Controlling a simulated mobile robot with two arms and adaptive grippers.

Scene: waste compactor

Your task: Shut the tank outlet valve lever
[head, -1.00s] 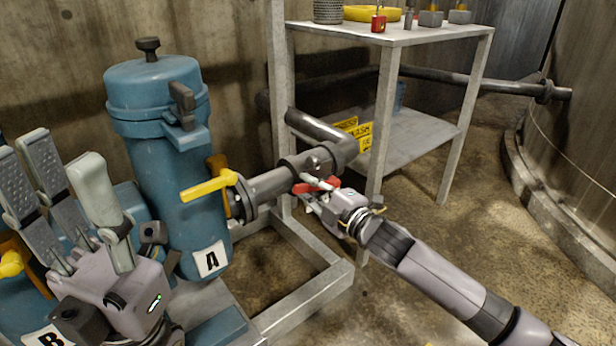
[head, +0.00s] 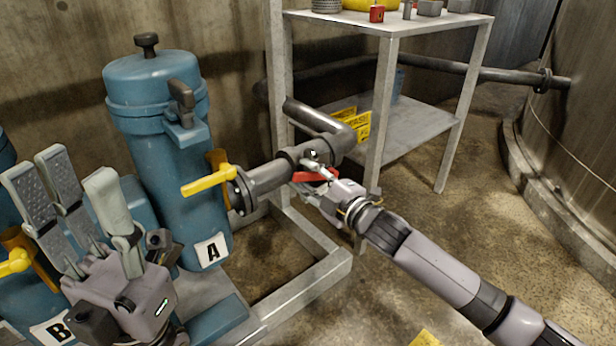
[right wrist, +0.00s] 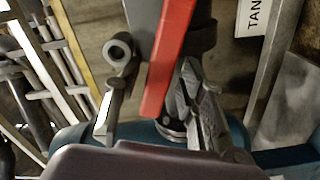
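The red valve lever (head: 318,174) sits on the dark pipe (head: 268,178) that leads from the blue canister marked A (head: 165,150). My right gripper (head: 314,181) reaches it from the lower right. In the right wrist view the red lever (right wrist: 166,65) runs down between the two spread fingers of my right gripper (right wrist: 152,62), its end near the palm. A gap shows on the left finger's side; contact on the right side is unclear. A label reading "TAN" (right wrist: 258,16) is partly in view. My left gripper (head: 78,195) is open and empty in front of the canisters.
A yellow lever (head: 208,183) is on canister A's outlet, left of the red one. A metal shelf frame (head: 380,110) stands close behind the pipe. Another canister marked B (head: 55,330) is at lower left. Open floor (head: 450,240) lies to the right.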

